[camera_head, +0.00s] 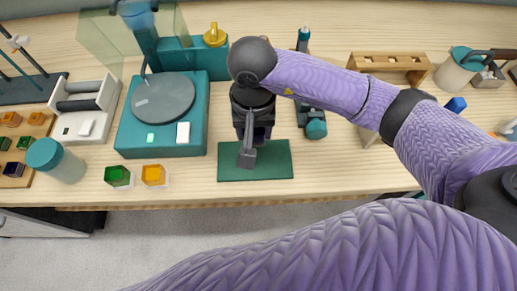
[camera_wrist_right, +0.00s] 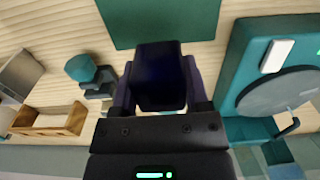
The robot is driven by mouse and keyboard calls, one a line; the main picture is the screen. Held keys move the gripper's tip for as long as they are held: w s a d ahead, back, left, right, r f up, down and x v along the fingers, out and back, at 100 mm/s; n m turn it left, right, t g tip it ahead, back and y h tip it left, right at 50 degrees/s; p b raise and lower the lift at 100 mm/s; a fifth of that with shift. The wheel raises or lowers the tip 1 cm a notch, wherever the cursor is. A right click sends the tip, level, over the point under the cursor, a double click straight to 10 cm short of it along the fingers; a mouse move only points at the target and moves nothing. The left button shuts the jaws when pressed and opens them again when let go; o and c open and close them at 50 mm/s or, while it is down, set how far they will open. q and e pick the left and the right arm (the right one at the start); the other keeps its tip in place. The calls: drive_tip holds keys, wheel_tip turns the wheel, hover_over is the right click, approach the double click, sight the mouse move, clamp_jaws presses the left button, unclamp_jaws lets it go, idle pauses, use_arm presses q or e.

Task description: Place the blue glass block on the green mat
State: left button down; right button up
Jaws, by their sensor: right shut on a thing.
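The green mat (camera_head: 278,171) lies flat near the front edge of the wooden table. It also shows at the top of the right wrist view (camera_wrist_right: 195,22). My right gripper (camera_head: 248,150) points down over the mat's back part. In the right wrist view, the right gripper (camera_wrist_right: 160,98) is shut on the dark blue glass block (camera_wrist_right: 160,72), which sits between its two fingers. The block's outer end overlaps the mat's near edge in that view; I cannot tell its height above the mat. In the head view the gripper mostly hides the block. My left gripper is out of view.
A teal balance (camera_head: 127,133) with a round grey pan stands left of the mat. A green glass block (camera_head: 118,176) and an orange one (camera_head: 154,175) sit in front of it. A teal-topped device (camera_head: 316,129) stands close behind the mat's right side. A wooden rack (camera_head: 390,61) is back right.

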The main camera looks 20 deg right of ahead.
wheel_tip(320, 180, down, 9)
drive_tip(key=shift+r+b, duration=0.15)
drive_tip(key=shift+b, duration=0.75)
drive_tip(key=shift+f, duration=0.3)
drive_tip(key=o, duration=1.2)
drive_tip(key=shift+r, duration=0.35)
wheel_tip(320, 180, up, 11)
drive_tip(key=p, duration=0.2)
drive_tip(key=shift+r+p, duration=0.1)
drive_tip(key=shift+p, duration=0.25)
drive_tip(key=shift+r, duration=0.3)
